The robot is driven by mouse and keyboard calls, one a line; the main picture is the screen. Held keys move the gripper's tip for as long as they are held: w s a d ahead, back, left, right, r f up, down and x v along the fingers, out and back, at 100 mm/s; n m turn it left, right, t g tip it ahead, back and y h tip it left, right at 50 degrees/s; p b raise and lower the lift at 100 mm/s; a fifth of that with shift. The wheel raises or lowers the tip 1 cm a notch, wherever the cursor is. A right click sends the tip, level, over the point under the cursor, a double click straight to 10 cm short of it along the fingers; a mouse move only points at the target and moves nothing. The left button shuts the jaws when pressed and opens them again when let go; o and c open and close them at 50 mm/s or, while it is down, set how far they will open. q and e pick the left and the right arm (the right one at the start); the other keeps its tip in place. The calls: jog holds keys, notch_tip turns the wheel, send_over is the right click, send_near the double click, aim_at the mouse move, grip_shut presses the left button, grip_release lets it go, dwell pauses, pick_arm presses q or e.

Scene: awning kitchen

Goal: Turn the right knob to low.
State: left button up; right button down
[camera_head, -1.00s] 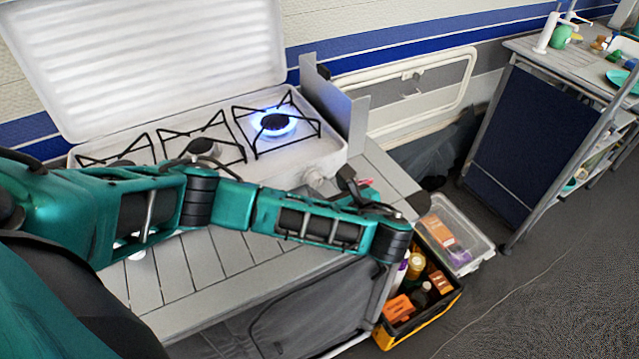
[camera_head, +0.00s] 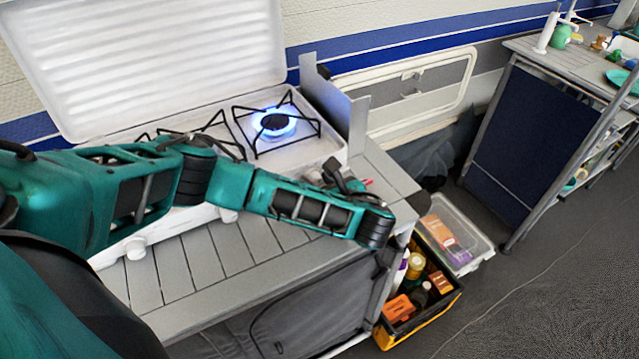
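The white stove (camera_head: 300,170) stands on the slatted grey table with its lid up. Its right burner (camera_head: 275,124) is lit with a blue flame. The right knob is hidden behind my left gripper and arm, so its setting does not show. The left knob (camera_head: 135,248) and middle knob (camera_head: 228,214) show on the front edge, below my arm. My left gripper (camera_head: 333,168) is at the stove's right front corner, where the right knob is. Whether its fingers touch or hold the knob cannot be told. My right gripper is not in view.
A grey windshield plate (camera_head: 335,105) stands at the stove's right side. A black and yellow crate (camera_head: 425,305) with bottles and a clear bin (camera_head: 460,235) sit on the floor to the right. The front table slats (camera_head: 215,255) are clear.

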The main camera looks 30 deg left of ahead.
pick_arm(q)
jog(key=c, duration=0.6)
jog(key=shift+s, duration=0.1)
jog(key=shift+s+a+n+t+h, duration=0.1)
jog(key=shift+n+t+h, duration=0.4)
jog(key=shift+n, duration=0.5)
jog(key=shift+f+n+t, duration=0.1)
jog(key=shift+n+t, duration=0.9)
jog(key=shift+n, duration=0.3)
